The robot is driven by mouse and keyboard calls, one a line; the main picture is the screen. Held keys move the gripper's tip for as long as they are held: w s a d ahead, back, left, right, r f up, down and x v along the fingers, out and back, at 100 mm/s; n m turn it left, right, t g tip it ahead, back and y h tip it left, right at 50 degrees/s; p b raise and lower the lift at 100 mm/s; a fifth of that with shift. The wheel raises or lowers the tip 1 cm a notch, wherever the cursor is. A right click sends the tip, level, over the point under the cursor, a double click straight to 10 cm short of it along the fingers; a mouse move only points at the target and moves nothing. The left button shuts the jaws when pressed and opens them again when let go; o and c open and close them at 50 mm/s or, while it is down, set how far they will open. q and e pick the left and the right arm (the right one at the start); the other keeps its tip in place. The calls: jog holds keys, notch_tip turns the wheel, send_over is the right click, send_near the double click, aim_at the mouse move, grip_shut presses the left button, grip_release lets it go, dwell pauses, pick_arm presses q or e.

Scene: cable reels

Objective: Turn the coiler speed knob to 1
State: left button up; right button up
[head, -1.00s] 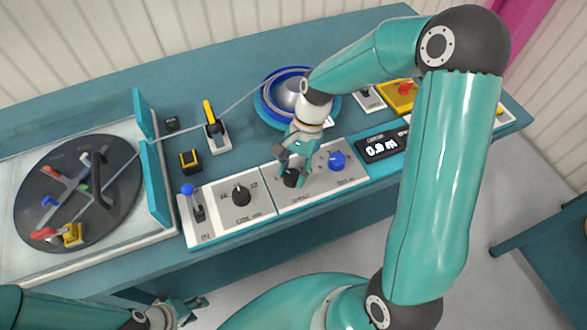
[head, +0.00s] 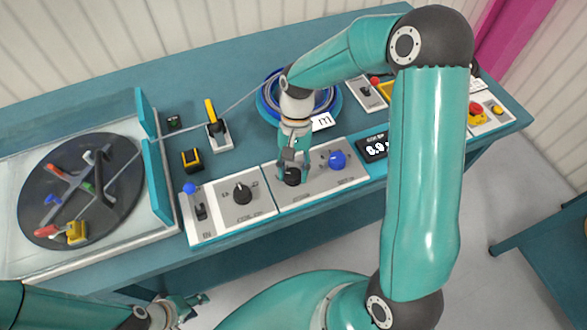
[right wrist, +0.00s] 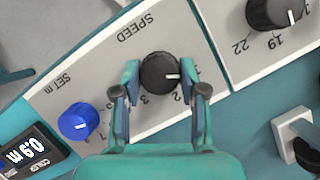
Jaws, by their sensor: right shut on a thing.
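The black SPEED knob (right wrist: 160,72) sits on the grey panel between my right gripper's fingers. Its white mark points right in the right wrist view. The numbers 3 and 2 show below it; the mark on the right is partly hidden by a finger. In the head view the same knob (head: 292,177) is under the right gripper (head: 292,165), which points down with its fingers around it. My right gripper (right wrist: 162,90) is shut on the knob. My left gripper (head: 190,308) is low at the left, away from the panel, and looks open and empty.
A blue SET m knob (head: 337,160) is just right of the SPEED knob. A display (head: 376,150) reads 0.9 m.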

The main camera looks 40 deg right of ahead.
jog(key=shift+w, duration=0.1)
jog(key=o, duration=1.1)
jog(key=shift+o, duration=0.2)
jog(key=shift+r, duration=0.1)
jog(key=v, duration=1.1)
jog(key=shift+r, duration=0.35)
jog(key=shift+d, duration=0.15)
